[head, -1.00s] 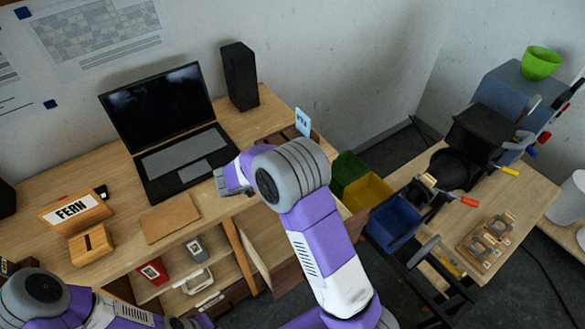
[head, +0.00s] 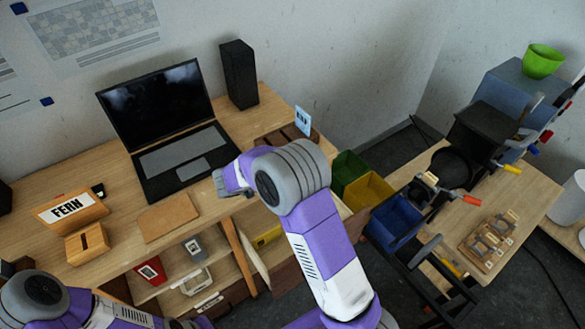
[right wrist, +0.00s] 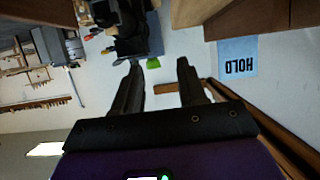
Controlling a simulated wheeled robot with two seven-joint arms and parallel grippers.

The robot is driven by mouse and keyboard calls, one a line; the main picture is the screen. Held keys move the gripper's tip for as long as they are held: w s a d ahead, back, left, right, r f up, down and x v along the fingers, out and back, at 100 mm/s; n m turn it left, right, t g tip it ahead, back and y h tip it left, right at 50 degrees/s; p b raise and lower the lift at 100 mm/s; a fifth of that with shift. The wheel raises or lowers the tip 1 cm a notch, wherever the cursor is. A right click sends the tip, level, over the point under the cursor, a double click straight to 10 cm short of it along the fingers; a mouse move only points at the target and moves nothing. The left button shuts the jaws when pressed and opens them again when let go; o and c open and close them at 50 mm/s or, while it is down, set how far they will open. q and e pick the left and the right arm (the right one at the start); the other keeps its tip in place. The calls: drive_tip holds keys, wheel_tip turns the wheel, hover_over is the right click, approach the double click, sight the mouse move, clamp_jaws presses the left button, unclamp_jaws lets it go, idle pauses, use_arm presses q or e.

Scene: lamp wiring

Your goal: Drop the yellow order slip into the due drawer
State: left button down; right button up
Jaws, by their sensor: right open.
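A small yellow piece, which looks like the order slip (head: 267,237), shows low inside an open wooden drawer (head: 246,256) below the desk's right part; my right arm hides part of the drawer. I cannot read a "due" label on it. My right gripper (head: 222,184) is above the desk edge, up and left of the yellow piece. In the right wrist view its two dark fingers (right wrist: 158,68) are apart with nothing between them. Only links of my left arm show at bottom left; its gripper is out of frame.
A blue card (head: 302,121) stands on the desk's back right; a HOLD card (right wrist: 238,57) shows upside down in the right wrist view. A laptop (head: 165,130), a FERN sign (head: 68,208) and a speaker (head: 239,74) occupy the desk. Coloured bins (head: 368,191) stand right.

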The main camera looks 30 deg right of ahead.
drive_tip(key=v, duration=0.7)
drive_tip(key=shift+a, duration=0.25)
